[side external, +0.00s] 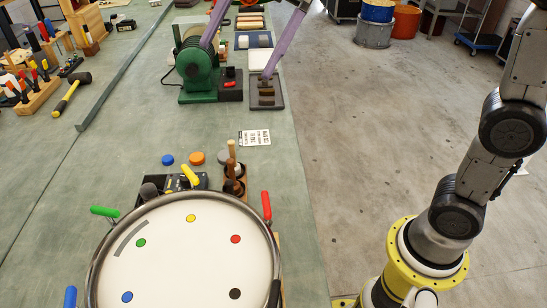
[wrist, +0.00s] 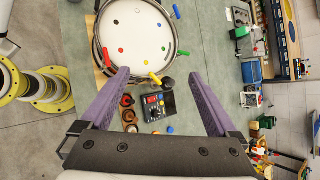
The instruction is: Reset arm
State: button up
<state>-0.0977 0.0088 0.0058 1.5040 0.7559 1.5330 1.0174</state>
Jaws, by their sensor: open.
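My gripper (side external: 238,60) is at the top of the side view, its two purple fingers spread wide and reaching down over the back of the bench. Its fingers also show in the wrist view (wrist: 158,74), with nothing between the tips. The round drum (side external: 190,262) lies at the front of the bench with coloured dots on its pale head. Green (side external: 104,211), yellow (side external: 190,174), red (side external: 267,205) and blue (side external: 70,297) handles stand around its rim. My gripper is apart from the drum. The drum's near edge is cut off in the side view.
A green machine (side external: 197,75) stands at the back, near the fingers in the picture. A black control box (side external: 185,182), a wooden-handled tool (side external: 232,163) and coloured discs (side external: 197,158) sit behind the drum. A metal rail (side external: 125,66) and hammer (side external: 67,98) lie left. Mid-bench is mostly clear.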

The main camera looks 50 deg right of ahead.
jog(key=s+d+f+n+t+h, duration=0.5)
jog(key=s+d+f+n+h, duration=0.3)
jog(key=s+d+f, duration=0.7)
jog(key=d+f+n, duration=0.2)
jog(key=d+f, duration=0.1)
jog(key=shift+s+d+h, duration=0.2)
jog(key=shift+s+h, duration=0.2)
